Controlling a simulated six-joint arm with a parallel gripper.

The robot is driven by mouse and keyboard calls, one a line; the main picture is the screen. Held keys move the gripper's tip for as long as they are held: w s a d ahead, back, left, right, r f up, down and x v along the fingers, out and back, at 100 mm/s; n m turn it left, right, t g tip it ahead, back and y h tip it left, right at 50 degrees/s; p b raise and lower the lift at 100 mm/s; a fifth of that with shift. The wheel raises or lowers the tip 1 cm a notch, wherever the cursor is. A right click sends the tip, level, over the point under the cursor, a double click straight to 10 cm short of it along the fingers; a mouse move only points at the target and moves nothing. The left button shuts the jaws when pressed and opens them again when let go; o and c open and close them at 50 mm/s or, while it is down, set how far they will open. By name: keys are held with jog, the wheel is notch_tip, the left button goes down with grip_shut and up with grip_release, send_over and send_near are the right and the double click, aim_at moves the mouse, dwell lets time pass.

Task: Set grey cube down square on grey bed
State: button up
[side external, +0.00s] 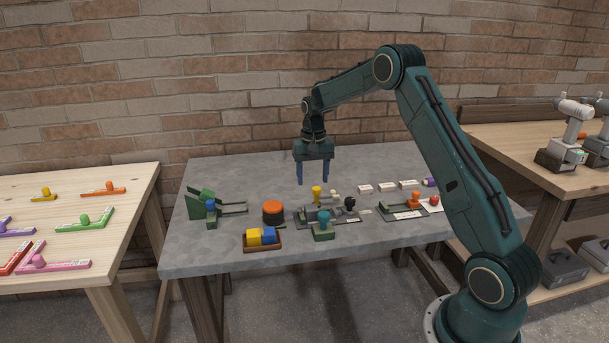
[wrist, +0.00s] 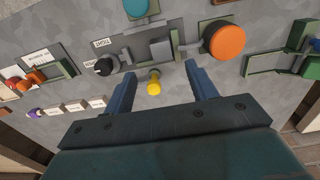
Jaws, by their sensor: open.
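My gripper (side external: 313,182) is open and empty, pointing down above the grey table. In the wrist view its two blue fingers (wrist: 160,72) stand wide apart. A grey cube (wrist: 161,48) shows beyond the fingertips, on or just over a flat grey bed (wrist: 184,29) among small clamp-like parts. The fingers are not around the cube. Whether it sits square or touches the clamp parts is not clear. In the side view, the bed's fixture (side external: 303,218) is below my gripper, and the cube is hard to make out behind a teal knob.
A yellow knob (wrist: 154,86) stands near the fingertips. An orange-topped round button (side external: 273,207), teal knob (side external: 323,216) and black knob (side external: 350,203) surround the fixture. A wooden tray (side external: 262,247) holds yellow and blue cubes. White labelled blocks (side external: 387,187) lie to the right.

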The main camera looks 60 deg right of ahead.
jog(key=shift+r, duration=0.65)
jog(key=s+a+r+n+t, duration=0.35)
jog(key=s+a+r, duration=0.75)
jog(key=a+r, duration=0.5)
jog(key=s+a+n+t, duration=0.1)
jog(key=s+a, duration=0.3)
jog(key=s, duration=0.6)
jog(key=s+a+n+t, duration=0.1)
jog(key=s+a+n, duration=0.3)
jog(key=s, duration=0.6)
jog(key=shift+s+a, duration=0.15)
jog(key=shift+a, duration=0.3)
jog(key=shift+r+n, duration=0.1)
jog(key=shift+n, duration=0.15)
